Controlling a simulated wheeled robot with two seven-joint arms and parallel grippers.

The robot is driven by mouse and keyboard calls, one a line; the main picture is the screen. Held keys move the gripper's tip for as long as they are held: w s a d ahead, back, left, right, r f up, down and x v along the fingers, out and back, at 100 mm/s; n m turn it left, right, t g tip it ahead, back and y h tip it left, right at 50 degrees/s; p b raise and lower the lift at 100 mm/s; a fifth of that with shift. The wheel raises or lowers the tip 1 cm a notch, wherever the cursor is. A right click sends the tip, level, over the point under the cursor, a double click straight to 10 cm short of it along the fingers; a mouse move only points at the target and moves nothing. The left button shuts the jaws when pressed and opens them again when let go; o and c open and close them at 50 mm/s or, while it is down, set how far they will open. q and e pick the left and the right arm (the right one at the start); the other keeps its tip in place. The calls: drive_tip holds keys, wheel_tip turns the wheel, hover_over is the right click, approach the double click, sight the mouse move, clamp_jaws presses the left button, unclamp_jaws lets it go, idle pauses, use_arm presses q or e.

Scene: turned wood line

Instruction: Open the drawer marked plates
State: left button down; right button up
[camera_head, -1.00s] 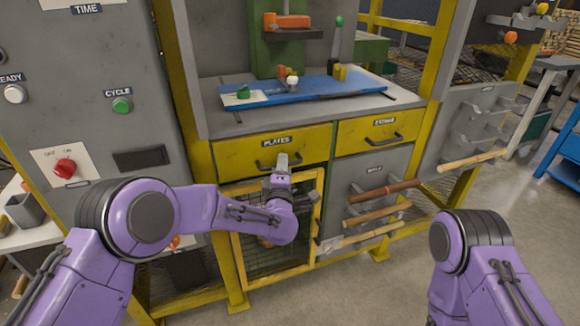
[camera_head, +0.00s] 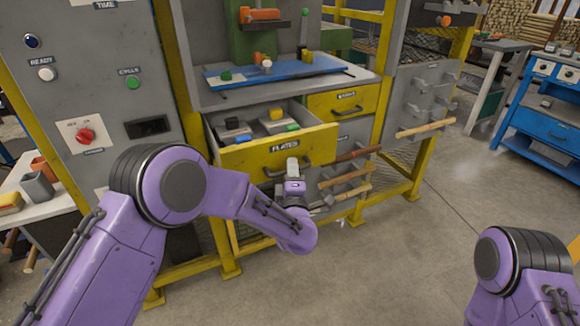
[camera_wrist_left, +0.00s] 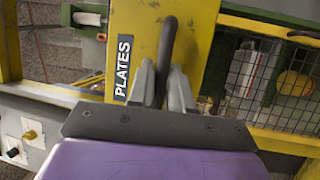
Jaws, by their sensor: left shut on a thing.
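The yellow drawer marked PLATES (camera_head: 250,153) stands pulled out of the grey and yellow bench in the head view. Several small blocks in different colours lie inside it. Its dark bar handle (camera_wrist_left: 166,50) is between the fingers of my left gripper (camera_wrist_left: 165,88) in the left wrist view, beside the PLATES label (camera_wrist_left: 122,66). My left gripper also shows at the drawer front in the head view (camera_head: 292,168), shut on the handle. My right arm is at the lower right of the head view; its gripper is out of frame.
A second yellow drawer (camera_head: 342,101) to the right is shut. A blue board (camera_head: 270,71) with small parts lies on the bench top above. Wooden handles (camera_head: 345,187) stick out right of my left gripper. The floor at the right is clear.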

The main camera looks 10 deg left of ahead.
use_arm(q)
drive_tip(key=shift+s+d, duration=0.45)
drive_tip(key=shift+s, duration=0.3)
use_arm(e)
drive_tip(key=shift+s+a, duration=0.1)
drive_tip(key=shift+s, duration=0.15)
use_arm(q)
drive_tip(key=c, duration=1.1)
unclamp_jaws()
drive_tip(key=shift+d, duration=0.1)
drive_tip(key=v, duration=1)
drive_tip(key=shift+s+f, duration=0.15)
drive_tip(key=shift+s, duration=0.1)
use_arm(e)
drive_tip(key=shift+f, duration=0.1)
